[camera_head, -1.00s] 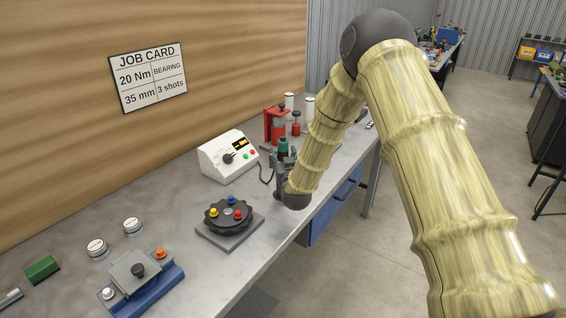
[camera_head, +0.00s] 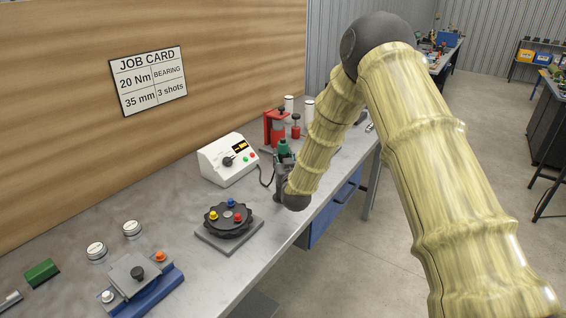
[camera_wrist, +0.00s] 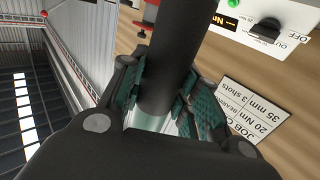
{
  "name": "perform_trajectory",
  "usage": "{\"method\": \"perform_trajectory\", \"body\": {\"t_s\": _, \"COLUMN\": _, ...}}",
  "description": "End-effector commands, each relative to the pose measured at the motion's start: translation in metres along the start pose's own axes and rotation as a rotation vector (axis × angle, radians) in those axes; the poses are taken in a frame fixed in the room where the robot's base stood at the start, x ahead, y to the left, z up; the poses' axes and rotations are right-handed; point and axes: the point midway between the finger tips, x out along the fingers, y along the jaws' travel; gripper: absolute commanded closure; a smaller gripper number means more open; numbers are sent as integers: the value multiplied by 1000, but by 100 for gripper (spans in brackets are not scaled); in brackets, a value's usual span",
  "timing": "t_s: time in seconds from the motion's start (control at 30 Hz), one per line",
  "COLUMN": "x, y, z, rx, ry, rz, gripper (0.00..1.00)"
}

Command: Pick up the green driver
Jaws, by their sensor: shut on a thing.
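The green driver (camera_head: 283,147) shows its green top just above my gripper (camera_head: 282,165) in the head view, beside the white control box. In the wrist view, my gripper (camera_wrist: 165,105) is shut on the driver's dark cylindrical body (camera_wrist: 178,50), with green ribbed finger pads on both sides of it. A pale green part of the driver shows low between the fingers. The driver's lower end is hidden in the head view, and I cannot tell whether it touches the bench.
The white control box (camera_head: 228,160) stands left of my gripper, with a dark cable beside it. A red press (camera_head: 274,128) stands behind. A black dial plate (camera_head: 228,219) with coloured knobs and a blue fixture (camera_head: 150,290) lie nearer. The bench's front edge is close to my gripper.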

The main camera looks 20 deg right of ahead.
Motion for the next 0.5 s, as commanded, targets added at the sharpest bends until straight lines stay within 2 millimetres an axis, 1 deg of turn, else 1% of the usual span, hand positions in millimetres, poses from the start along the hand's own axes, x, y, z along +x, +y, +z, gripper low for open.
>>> {"method": "perform_trajectory", "body": {"t_s": 0.17, "x": 0, "y": 0, "z": -16, "rx": 0, "ry": 3, "rz": 0, "gripper": 97}}
{"method": "perform_trajectory", "body": {"t_s": 0.5, "x": 0, "y": 0, "z": -62, "rx": 0, "ry": 4, "rz": -1, "gripper": 97}}
